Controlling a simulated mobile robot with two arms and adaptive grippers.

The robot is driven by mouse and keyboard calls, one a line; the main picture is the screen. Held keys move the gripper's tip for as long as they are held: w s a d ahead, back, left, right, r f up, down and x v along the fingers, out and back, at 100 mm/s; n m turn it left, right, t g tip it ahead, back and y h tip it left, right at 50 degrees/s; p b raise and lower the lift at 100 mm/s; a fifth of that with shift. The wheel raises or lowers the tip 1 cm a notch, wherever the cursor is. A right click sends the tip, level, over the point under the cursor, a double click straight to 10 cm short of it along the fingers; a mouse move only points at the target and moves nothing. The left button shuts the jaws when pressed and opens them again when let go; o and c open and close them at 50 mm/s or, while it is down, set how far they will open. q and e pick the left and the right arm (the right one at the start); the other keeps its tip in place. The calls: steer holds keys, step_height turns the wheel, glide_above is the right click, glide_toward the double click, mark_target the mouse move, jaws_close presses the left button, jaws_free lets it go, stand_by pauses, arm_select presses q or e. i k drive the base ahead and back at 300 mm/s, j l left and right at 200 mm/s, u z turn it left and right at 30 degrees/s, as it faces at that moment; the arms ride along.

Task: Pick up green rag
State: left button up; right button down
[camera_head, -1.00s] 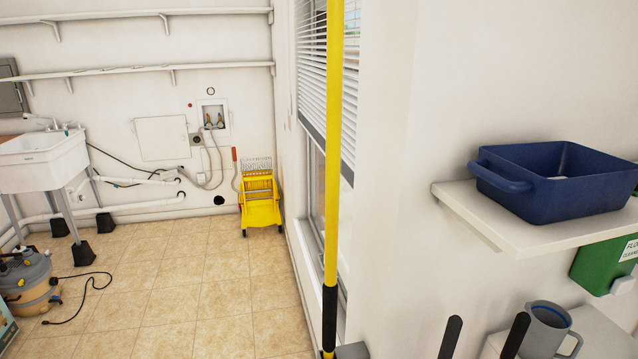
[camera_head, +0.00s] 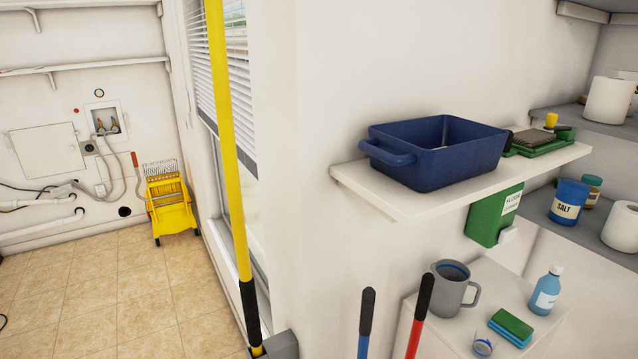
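A flat green piece (camera_head: 513,323), which looks like a folded rag or a sponge, lies on top of a flat blue piece on the white cabinet top (camera_head: 470,322) at the lower right. I cannot tell for certain that it is cloth. Another flat green item (camera_head: 541,144) with a dark piece on it lies on the white wall shelf (camera_head: 408,208), right of the blue basin. Neither of my grippers is in view.
The blue basin (camera_head: 436,155) stands on the shelf. A grey mug (camera_head: 453,289), a small glass (camera_head: 483,346) and a blue bottle (camera_head: 545,291) stand around the flat green piece. A yellow pole (camera_head: 231,130) and blue (camera_head: 366,325) and red (camera_head: 419,318) handles rise in front. Floor is clear at left.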

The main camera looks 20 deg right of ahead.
mark_target(516, 331)
steer(key=z, duration=1.7)
steer(key=i+l, duration=0.15)
steer(key=l, duration=0.2)
steer(key=i+l, duration=0.1)
steer(key=l, duration=0.25)
steer(key=i+l, duration=0.15)
steer(key=l, duration=0.2)
steer(key=i+l, duration=0.15)
steer(key=l, duration=0.2)
steer(key=i+l, duration=0.1)
steer(key=l, duration=0.3)
steer(key=z, duration=0.05)
